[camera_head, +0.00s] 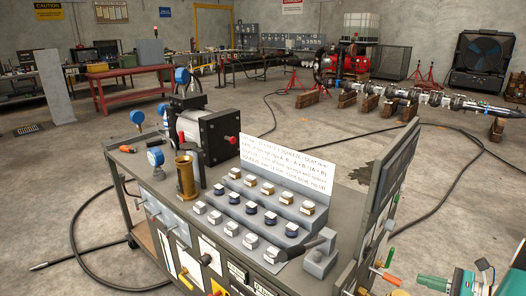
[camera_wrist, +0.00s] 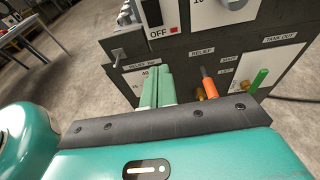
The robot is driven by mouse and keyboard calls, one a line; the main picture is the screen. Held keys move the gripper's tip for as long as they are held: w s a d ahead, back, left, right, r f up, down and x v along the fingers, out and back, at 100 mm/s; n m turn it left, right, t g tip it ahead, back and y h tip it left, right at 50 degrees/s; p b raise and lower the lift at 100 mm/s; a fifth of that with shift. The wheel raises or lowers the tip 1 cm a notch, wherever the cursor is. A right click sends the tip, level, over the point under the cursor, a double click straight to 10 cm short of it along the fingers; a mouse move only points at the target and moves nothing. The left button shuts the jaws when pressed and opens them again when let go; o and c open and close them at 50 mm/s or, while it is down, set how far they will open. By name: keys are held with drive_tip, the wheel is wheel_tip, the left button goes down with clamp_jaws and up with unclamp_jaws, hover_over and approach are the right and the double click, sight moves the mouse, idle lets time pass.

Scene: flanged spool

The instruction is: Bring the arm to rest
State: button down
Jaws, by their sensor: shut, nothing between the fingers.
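My gripper (camera_wrist: 157,72) shows in the wrist view as two pale green fingers side by side, shut with nothing between them. They point at the dark front panel (camera_wrist: 215,62) of a bench, which has labels reading OFF, RELIEF and TANK OUT. Whether the fingertips touch the panel is hard to tell. An orange-handled fitting (camera_wrist: 208,84) is just right of the fingers, and a green-handled one (camera_wrist: 258,80) is farther right.
The bench (camera_head: 125,170) carries a brass flanged cylinder (camera_head: 186,178), stepped rows of capped blocks (camera_head: 262,212), gauges and a printed sign (camera_head: 290,165). An upright dark panel (camera_head: 388,195) stands at its right end. Black hoses (camera_head: 462,195) lie on the floor. Open floor (camera_head: 340,125) lies behind.

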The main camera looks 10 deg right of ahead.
drive_tip(key=w+a+r+n+g+h, duration=0.1)
drive_tip(key=a+r+n+g, duration=0.4)
drive_tip(key=a, duration=0.6)
drive_tip(key=w+a+r+n+g, duration=0.1)
drive_tip(key=a+r+n+g, duration=0.25)
drive_tip(key=a+n, duration=0.55)
drive_tip(key=s+a+r+n+t+h, duration=0.1)
drive_tip(key=s+a+r+n+h, duration=0.3)
drive_tip(key=a+n, duration=0.3)
drive_tip(key=s+a+r+n+t+h, duration=0.1)
drive_tip(key=s+a+r+n+h, duration=0.2)
drive_tip(key=s+a+n, duration=0.3)
drive_tip(key=shift+s+a+r+n+h, duration=0.15)
drive_tip(key=shift+a+r+n+h, duration=0.35)
drive_tip(key=shift+a, duration=1.9)
drive_tip(key=shift+f, duration=0.15)
